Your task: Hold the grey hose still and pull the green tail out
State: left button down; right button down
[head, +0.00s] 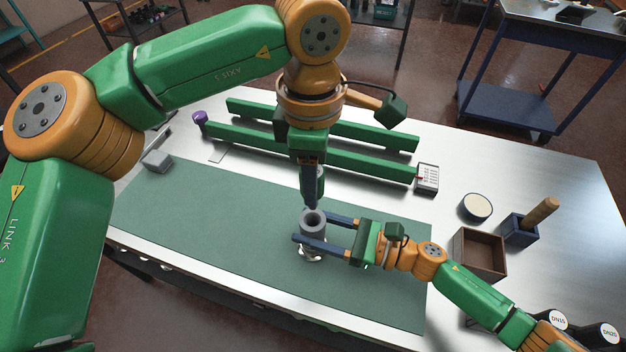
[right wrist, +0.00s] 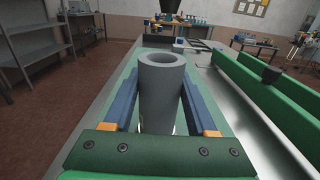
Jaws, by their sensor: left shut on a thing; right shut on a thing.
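The grey hose (head: 313,229) stands upright on the green mat, with a shiny metal piece (head: 311,254) at its foot. My right gripper (head: 312,226) comes in from the right and is shut around the hose. In the right wrist view the hose (right wrist: 160,95) stands between both blue fingers, and its open top looks empty. My left gripper (head: 312,200) points down just above the hose mouth. A short green piece (head: 320,184), seemingly the green tail, shows at its fingers, partly hidden by them. A small gap seems to separate it from the hose.
The green mat (head: 200,215) is mostly clear, with a grey block (head: 157,161) at its left. Two green rails (head: 340,157) lie behind. A wooden box (head: 480,252), round dish (head: 477,206) and blue holder (head: 520,229) with a wooden handle stand at right.

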pick_arm(q)
jog(key=shift+r, duration=1.25)
pick_arm(e)
jog(key=shift+s+f, duration=0.2)
jog(key=shift+f, duration=0.15)
jog(key=c, duration=0.5)
grip_release()
jog(key=o, duration=0.3)
pick_arm(q)
jog(key=shift+a, duration=0.1)
pick_arm(e)
jog(key=shift+o, duration=0.4)
jog(key=shift+a+r, duration=0.1)
jog(key=shift+r, duration=0.1)
jog(key=v, duration=1.2)
jog(key=shift+w, duration=0.1)
